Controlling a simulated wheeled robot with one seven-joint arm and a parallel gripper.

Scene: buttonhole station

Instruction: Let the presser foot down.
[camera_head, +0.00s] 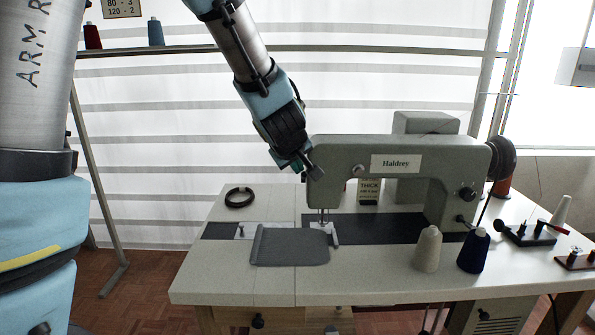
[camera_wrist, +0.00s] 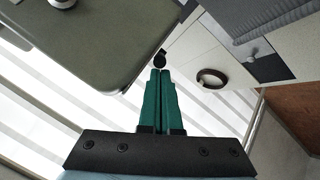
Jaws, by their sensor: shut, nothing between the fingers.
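The grey sewing machine (camera_head: 400,160) marked "Haldrey" stands on the pale table. Its presser foot (camera_head: 323,220) is small, under the left end of the head, near a grey cloth (camera_head: 290,246); whether it is raised or lowered I cannot tell. My gripper (camera_head: 300,168) is beside the upper left end of the machine head. In the wrist view the green fingers (camera_wrist: 161,75) are together and empty. A black rounded lever end (camera_wrist: 160,58) lies just beyond the fingertips, near the machine's body (camera_wrist: 95,45); whether they touch is unclear.
A black ring (camera_head: 239,198) lies on the table (camera_head: 215,275) at left. A cream cone (camera_head: 428,248) and a navy cone (camera_head: 474,250) stand in front of the machine's right side. Small black stands (camera_head: 530,235) are farther right.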

